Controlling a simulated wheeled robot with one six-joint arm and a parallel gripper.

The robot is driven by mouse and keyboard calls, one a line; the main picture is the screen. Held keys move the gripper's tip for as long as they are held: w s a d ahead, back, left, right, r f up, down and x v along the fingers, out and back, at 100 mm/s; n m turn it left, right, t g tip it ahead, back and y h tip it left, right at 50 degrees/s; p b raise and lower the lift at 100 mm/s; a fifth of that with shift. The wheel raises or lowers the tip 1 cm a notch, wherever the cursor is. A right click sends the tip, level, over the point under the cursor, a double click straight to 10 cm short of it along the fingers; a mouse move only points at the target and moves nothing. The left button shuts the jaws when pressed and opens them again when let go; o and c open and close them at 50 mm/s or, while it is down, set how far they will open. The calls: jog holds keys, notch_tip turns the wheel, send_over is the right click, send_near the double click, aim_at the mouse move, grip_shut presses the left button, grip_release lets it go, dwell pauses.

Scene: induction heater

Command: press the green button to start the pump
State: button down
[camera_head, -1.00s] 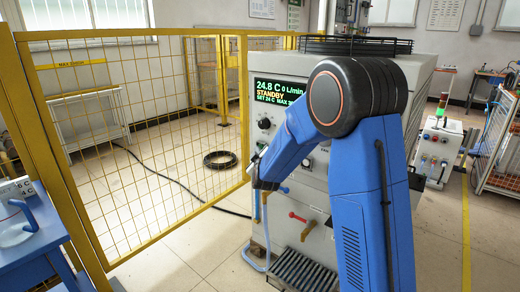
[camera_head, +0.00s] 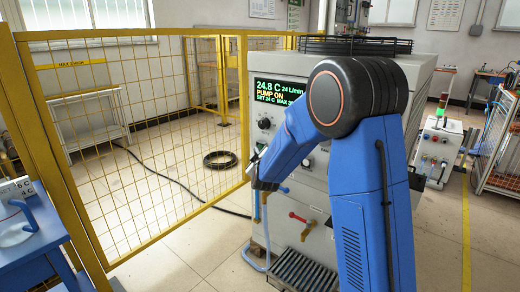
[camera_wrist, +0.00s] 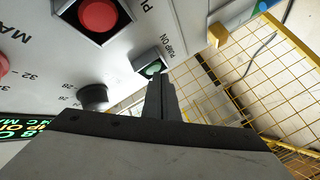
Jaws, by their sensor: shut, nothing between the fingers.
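The green button (camera_wrist: 152,70) sits in a square frame marked PUMP ON on the grey panel in the wrist view. My gripper (camera_wrist: 159,78) is shut and empty, its fingertips right at the button and overlapping its edge. I cannot tell whether they still touch it. In the head view the button is hidden behind my arm. The cabinet's display (camera_head: 278,95) reads 24.8 C, 24 L/min and PUMP ON.
A large red button (camera_wrist: 98,14) and a black knob (camera_wrist: 92,96) are close by on the panel. Below are a red-handled valve (camera_head: 298,217) and a blue hose (camera_head: 265,235). A yellow mesh fence (camera_head: 150,130) stands left of the cabinet.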

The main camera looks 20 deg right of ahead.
jog(key=shift+s+a, duration=0.25)
jog(key=shift+a, duration=0.15)
jog(key=shift+a, duration=0.1)
jog(key=shift+s+a, duration=0.75)
jog(key=shift+a, duration=0.25)
jog(key=shift+s+a, duration=0.75)
jog(key=shift+a, duration=0.2)
jog(key=s+a, duration=0.6)
jog(key=a, duration=0.3)
jog(key=shift+s, duration=0.25)
jog(key=shift+d, duration=0.1)
